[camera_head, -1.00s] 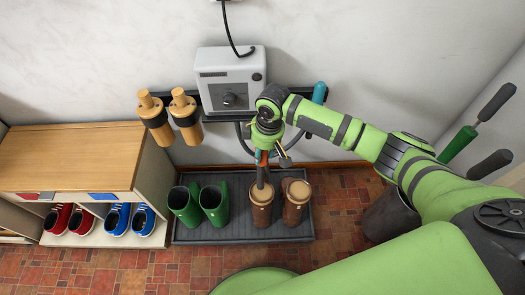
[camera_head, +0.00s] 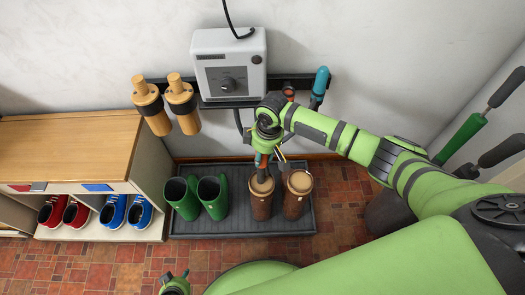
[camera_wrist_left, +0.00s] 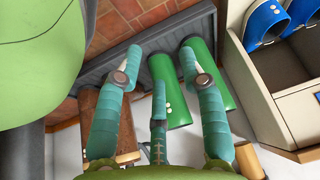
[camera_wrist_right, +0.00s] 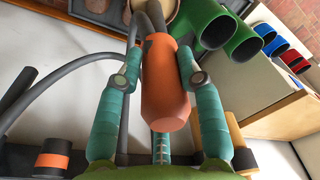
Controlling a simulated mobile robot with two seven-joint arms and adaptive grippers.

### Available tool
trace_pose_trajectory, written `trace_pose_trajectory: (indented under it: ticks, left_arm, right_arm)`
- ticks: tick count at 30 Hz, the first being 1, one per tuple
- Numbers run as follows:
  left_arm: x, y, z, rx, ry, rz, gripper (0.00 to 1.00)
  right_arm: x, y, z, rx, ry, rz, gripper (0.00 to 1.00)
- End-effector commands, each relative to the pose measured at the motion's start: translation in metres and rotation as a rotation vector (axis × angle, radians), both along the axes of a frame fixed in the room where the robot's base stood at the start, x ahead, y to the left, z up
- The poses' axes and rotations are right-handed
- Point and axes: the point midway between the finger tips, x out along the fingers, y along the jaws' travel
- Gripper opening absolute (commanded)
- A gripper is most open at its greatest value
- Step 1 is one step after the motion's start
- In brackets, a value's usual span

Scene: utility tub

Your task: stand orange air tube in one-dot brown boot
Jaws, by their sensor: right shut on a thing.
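My right gripper (camera_head: 264,158) is shut on the orange air tube, directly above the left one of two brown boots (camera_head: 261,203). The orange tube (camera_wrist_right: 165,90) lies between the fingers in the right wrist view, its grey end pointing towards a tan boot top. In the head view the gripper mostly hides the tube; I cannot tell whether its tip is inside the boot. The other brown boot (camera_head: 296,205) stands just to the right. The dots on the brown boots are too small to read. My left gripper (camera_head: 174,284) is open and empty at the bottom edge.
Two green boots (camera_head: 212,200) share the dark tray (camera_head: 240,227). A white shoe cabinet (camera_head: 150,190) with red and blue shoes stands left. A grey-white wall unit (camera_head: 229,65), wooden-handled tools (camera_head: 181,105) and a blue tube (camera_head: 320,82) are on the wall.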

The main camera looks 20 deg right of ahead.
Motion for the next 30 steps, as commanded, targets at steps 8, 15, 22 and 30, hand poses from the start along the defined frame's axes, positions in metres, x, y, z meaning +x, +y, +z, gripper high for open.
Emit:
trace_pose_trajectory:
  ticks: [8,15,22,30]
  left_arm:
    - [-0.005,-0.003,-0.003,0.006,0.064,0.012,0.4]
    - [-0.011,-0.006,-0.001,0.01,0.123,0.022,0.4]
    - [-0.018,-0.009,0.006,0.014,0.181,0.032,0.4]
    - [-0.019,-0.011,0.022,0.016,0.224,0.04,0.4]
  right_arm:
    - [0.0,0.001,-0.031,0.003,0.001,0.0,0.0]
    - [0.0,0.001,-0.056,0.001,0.0,-0.001,0.0]
    - [0.0,0.001,-0.079,0.001,0.001,0.0,0.0]
    - [0.0,0.001,-0.103,0.002,0.002,-0.002,0.0]
